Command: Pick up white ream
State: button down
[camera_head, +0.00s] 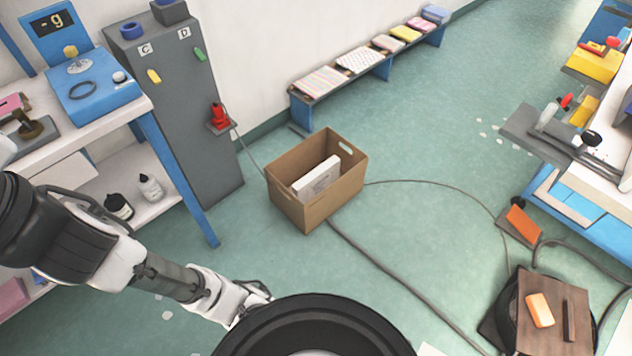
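The white ream (317,178) is a white block inside an open cardboard box (315,207) on the floor, near the middle of the view. It leans or lies against the inner side of the box, and its lower part is hidden by the box wall. My arm reaches in from the left, and my gripper (258,293) is low in the view, in front of and to the left of the box, well apart from it. Its fingers are small and partly hidden by a dark round shape at the bottom edge, so their opening cannot be told.
A grey cabinet (175,110) stands left of the box, beside a white shelf table (104,128) with blue legs. A low bench (330,88) with fabric stacks runs along the wall. Cables cross the green floor (420,150) to a stool (545,335) at lower right.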

aim_at(313, 183)
jog(key=k, duration=0.45)
jog(key=i+l+u, duration=0.2)
jog(key=i+l, duration=0.15)
jog(key=i, duration=0.25)
jog(key=i+l+u, duration=0.2)
jog(key=i+l, duration=0.2)
jog(key=i, duration=0.2)
jog(key=i+l+u, duration=0.3)
jog(key=i+l, duration=0.4)
jog(key=i, duration=0.45)
